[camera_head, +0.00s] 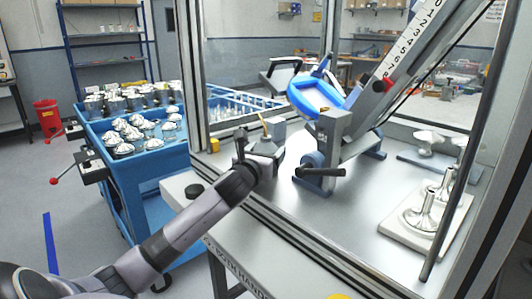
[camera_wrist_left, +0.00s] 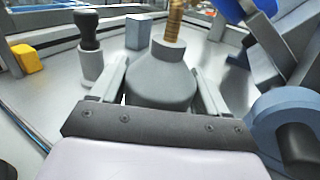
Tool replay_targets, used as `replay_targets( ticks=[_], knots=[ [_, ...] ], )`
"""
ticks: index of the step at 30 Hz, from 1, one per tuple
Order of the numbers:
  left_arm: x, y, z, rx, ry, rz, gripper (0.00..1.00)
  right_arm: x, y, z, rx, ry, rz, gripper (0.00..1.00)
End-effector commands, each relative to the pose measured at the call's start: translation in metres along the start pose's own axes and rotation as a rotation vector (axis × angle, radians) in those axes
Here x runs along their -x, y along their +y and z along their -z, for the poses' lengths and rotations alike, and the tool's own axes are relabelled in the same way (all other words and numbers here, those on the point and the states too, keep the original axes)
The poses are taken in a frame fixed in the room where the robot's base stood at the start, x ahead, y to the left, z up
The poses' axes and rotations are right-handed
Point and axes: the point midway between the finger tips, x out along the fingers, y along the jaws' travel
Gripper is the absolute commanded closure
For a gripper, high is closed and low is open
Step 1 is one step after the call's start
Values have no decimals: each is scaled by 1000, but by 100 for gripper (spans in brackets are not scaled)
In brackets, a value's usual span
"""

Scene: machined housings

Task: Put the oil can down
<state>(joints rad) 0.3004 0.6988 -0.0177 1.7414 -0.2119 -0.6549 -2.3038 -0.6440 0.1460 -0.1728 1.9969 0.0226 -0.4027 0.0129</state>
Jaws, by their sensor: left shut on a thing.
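The oil can (camera_wrist_left: 160,82) has a grey cone-shaped body and a brass spout. It stands upright between the two fingers of my left gripper (camera_wrist_left: 160,92), which is shut around its body in the left wrist view. In the head view my left gripper (camera_head: 266,158) is over the metal bench top inside the framed enclosure, with the can's spout (camera_head: 265,126) showing above it. The can's base is hidden behind the gripper, so I cannot tell whether it touches the bench. My right gripper is not in view.
A black-handled tool (camera_wrist_left: 90,48) and a grey block (camera_wrist_left: 138,32) stand close by. A yellow block (camera_wrist_left: 27,58) is at the left. A fixture with a blue ring (camera_head: 315,95) and black handle stands right. Polished parts (camera_head: 428,212) sit on a pale plate. Bench in front is bare.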

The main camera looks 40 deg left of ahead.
Motion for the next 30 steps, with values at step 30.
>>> replay_targets(
  ticks=[30],
  knots=[
    [84, 0, 0, -2, 2, 3, 0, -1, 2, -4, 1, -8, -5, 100]
  ],
)
